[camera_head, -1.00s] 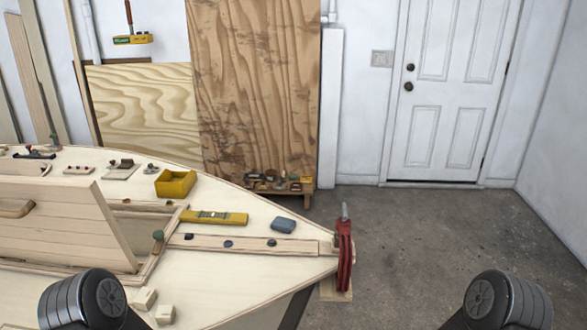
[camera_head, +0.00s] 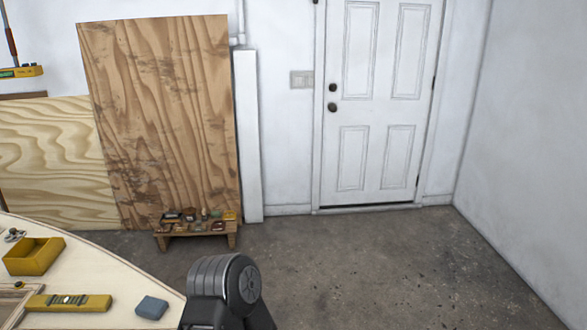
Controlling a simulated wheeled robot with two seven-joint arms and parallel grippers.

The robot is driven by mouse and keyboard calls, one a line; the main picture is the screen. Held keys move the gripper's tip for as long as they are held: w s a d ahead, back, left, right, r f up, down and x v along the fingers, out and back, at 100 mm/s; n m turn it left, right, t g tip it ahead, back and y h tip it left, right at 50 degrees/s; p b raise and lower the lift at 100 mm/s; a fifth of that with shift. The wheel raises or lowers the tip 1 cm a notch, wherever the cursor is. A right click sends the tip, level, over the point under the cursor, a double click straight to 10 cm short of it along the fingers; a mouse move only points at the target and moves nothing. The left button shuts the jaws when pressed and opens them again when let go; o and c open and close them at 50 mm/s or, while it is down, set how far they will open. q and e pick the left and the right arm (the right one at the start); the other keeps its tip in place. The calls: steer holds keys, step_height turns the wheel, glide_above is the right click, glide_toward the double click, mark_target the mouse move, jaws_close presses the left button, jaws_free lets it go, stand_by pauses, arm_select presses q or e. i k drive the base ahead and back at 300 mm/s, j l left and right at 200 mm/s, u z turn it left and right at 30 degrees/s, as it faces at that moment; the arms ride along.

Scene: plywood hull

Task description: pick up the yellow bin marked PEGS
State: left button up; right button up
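An open yellow bin (camera_head: 33,256) stands on the pale plywood deck (camera_head: 110,270) at the left of the view. No marking can be read on it. A small yellow item (camera_head: 230,216) sits at the right end of a low wooden bench (camera_head: 197,235) by the wall; it is too small to identify. Part of one of my arms shows at the bottom, right of the deck's edge. Neither gripper is in view.
A yellow level (camera_head: 68,301) and a blue-grey block (camera_head: 151,307) lie on the deck near the bin. Small items crowd the bench. Plywood sheets (camera_head: 160,120) lean behind it. The concrete floor (camera_head: 370,265) is clear toward the white door (camera_head: 380,110).

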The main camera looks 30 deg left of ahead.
mark_target(36, 252)
steer(key=i+u, duration=0.2)
steer(key=i, duration=0.35)
steer(key=i+l+u, duration=0.15)
steer(key=i, duration=0.4)
steer(key=i+j+u, duration=0.1)
steer(key=i+u, duration=0.35)
steer(key=i, duration=0.15)
steer(key=i+u, duration=0.4)
steer(key=i, duration=0.15)
steer(key=i+l+u, duration=0.45)
steer(key=i+j+u, duration=0.15)
steer(key=i+u, duration=0.15)
steer(key=u, duration=0.15)
steer(key=i+u, duration=0.65)
steer(key=u, duration=0.2)
steer(key=i+l+u, duration=0.2)
steer(key=i+u, duration=0.25)
steer(key=k, duration=0.1)
